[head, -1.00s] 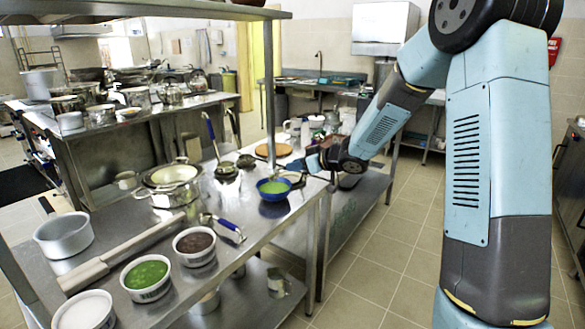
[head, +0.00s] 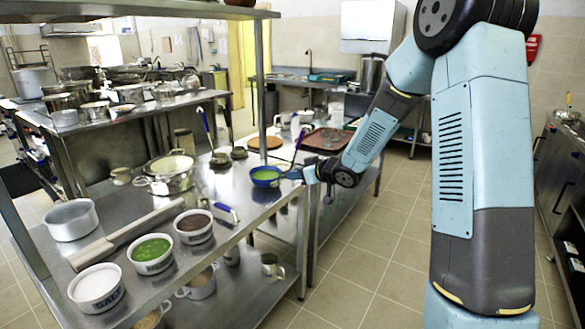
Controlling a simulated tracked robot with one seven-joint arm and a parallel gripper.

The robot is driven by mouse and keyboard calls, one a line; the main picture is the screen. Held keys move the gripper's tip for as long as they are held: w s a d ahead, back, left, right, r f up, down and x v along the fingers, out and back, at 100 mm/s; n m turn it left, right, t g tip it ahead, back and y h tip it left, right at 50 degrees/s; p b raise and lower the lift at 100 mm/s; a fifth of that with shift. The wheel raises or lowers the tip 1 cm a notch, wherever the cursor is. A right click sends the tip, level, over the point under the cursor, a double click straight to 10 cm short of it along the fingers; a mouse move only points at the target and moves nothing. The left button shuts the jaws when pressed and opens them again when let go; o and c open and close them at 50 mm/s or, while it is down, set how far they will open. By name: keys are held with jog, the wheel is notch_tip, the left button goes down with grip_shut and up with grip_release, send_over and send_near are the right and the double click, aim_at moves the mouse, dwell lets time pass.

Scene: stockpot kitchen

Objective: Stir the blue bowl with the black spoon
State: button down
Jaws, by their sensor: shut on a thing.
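The blue bowl (head: 258,183) stands upright on the steel table near its right edge, with green contents inside. My gripper (head: 295,174) is low at the bowl's right side, close to its rim. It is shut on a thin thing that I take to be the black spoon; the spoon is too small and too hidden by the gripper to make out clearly. I cannot tell whether the spoon's tip is in the green contents or whether the gripper touches the rim.
A lidded-looking pot (head: 168,182) and a blue-handled ladle (head: 206,122) stand left of the bowl. A round wooden board (head: 265,143) and a red-brown tray (head: 330,140) lie behind. A rolling pin (head: 125,236), a grey pot (head: 70,222) and tubs of food (head: 153,266) fill the front.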

jog(key=s+d+f+m+t+h, duration=0.1)
jog(key=d+f+m+h, duration=0.3)
jog(key=d+f, duration=0.3)
jog(key=s+d+f+m+t+h, duration=0.1)
jog(key=d+f+m+t+h, duration=0.1)
jog(key=d+f+m+h, duration=0.2)
jog(key=d+f+h, duration=0.1)
jog(key=d+f, duration=0.2)
jog(key=f, duration=0.5)
jog(key=shift+d+f, duration=0.2)
jog(key=shift+f, duration=0.05)
jog(key=shift+w+d, duration=0.1)
